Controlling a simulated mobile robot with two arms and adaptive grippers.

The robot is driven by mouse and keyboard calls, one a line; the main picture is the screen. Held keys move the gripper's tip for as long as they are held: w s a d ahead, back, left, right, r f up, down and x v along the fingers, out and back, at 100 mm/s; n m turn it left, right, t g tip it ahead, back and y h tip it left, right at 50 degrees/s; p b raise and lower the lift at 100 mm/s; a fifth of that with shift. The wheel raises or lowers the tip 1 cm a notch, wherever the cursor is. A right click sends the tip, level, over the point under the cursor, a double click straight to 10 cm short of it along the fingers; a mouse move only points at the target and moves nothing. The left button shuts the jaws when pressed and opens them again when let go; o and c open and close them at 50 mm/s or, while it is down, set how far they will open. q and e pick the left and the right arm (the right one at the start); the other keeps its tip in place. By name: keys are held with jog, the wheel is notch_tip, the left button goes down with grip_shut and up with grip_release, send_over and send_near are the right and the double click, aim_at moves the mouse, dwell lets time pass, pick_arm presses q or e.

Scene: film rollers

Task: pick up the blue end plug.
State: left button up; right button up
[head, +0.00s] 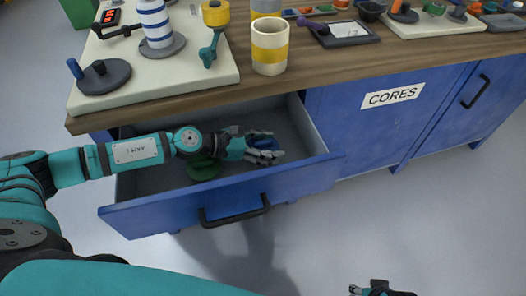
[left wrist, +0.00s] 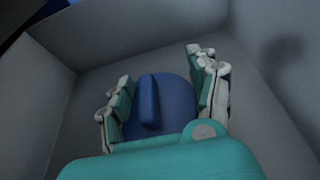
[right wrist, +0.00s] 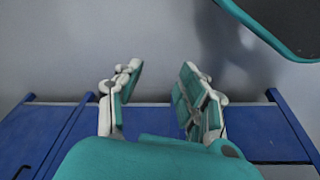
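The blue end plug (left wrist: 148,103) is a round disc with a raised grip bar. It lies on the floor of the open drawer (head: 243,205), and a bit of it (head: 266,143) shows in the head view, partly behind my fingers. My left gripper (head: 266,156) reaches down into the drawer. In the left wrist view its fingers (left wrist: 162,92) are spread on both sides of the plug, with the bar between them and gaps on each side. My right gripper (right wrist: 152,95) is open and empty, away from the drawer; a part of it (head: 381,290) shows at the head view's bottom edge.
A green plug (head: 204,169) lies in the drawer under my left arm. Above are the wooden worktop (head: 330,65), a cream board (head: 215,68) and a yellow-banded roller (head: 270,47). The blue cabinet marked CORES (head: 360,130) stands right of the drawer.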

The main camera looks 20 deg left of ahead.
pick_arm(q)
jog(key=shift+s+f, duration=0.15)
jog(key=shift+f, duration=0.1)
jog(key=c, duration=0.6)
